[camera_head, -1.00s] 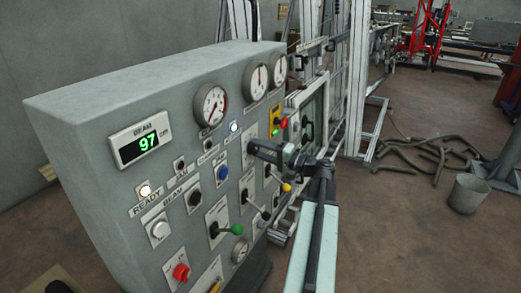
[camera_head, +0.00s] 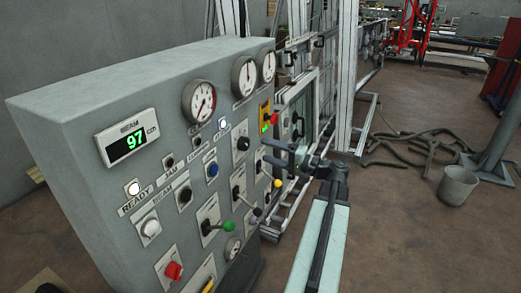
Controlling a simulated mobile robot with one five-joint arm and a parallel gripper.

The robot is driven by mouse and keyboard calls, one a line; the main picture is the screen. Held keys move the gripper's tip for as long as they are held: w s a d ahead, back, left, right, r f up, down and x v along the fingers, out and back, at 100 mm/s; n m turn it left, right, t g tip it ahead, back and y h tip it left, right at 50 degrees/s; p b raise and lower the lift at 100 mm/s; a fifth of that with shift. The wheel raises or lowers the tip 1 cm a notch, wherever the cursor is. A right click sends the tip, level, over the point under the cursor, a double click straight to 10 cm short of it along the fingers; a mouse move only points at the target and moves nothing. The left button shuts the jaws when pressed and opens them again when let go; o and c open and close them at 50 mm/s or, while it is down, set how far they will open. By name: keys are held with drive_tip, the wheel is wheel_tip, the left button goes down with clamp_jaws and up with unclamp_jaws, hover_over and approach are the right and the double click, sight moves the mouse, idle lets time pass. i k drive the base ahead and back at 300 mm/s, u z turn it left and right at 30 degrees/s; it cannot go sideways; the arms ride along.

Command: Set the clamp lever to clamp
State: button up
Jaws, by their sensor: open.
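The grey control panel (camera_head: 107,201) carries several levers; its small labels are too blurred to read, so I cannot tell which is the clamp lever. A green-knobbed lever (camera_head: 229,226) sits low on the panel. A black-knobbed lever (camera_head: 257,211) is to its right, and a yellow-knobbed lever (camera_head: 277,183) is further right. My gripper (camera_head: 267,151) is open and empty, with both fingers pointing left toward the panel's right part, above the yellow knob. It hides a bit of the panel behind it.
A display (camera_head: 133,140) reads 97, with the ready lamp (camera_head: 133,188) lit below it. Gauges (camera_head: 199,101) line the panel's top. A metal frame (camera_head: 348,75) stands behind. A bucket (camera_head: 457,186) and hoses (camera_head: 405,150) lie on the right floor; floor before them is clear.

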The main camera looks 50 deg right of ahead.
sight(228, 226)
drive_tip(key=k, duration=1)
